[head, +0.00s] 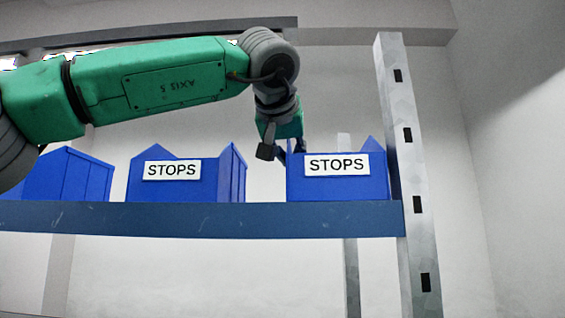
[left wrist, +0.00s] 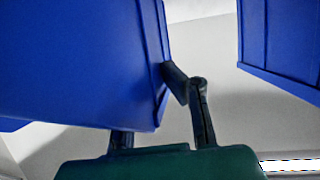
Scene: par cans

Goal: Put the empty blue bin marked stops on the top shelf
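A blue bin with a white STOPS label (head: 338,164) stands upright at the right end of the blue shelf (head: 300,219). My left gripper (head: 284,152) reaches down from above onto this bin's left wall. In the left wrist view the bin (left wrist: 70,60) fills the left side. One finger of my left gripper (left wrist: 160,105) lies against the outside of the wall, and the other passes behind the bin's near face, its tip hidden. The gripper looks shut on the wall. The bin's inside is hidden. My right gripper is out of view.
A second blue STOPS bin (head: 172,185) stands left of it with a gap between; a blue bin also shows at right in the left wrist view (left wrist: 285,45). Another blue bin (head: 68,178) is partly behind my arm. A grey slotted post (head: 410,170) bounds the shelf's right end.

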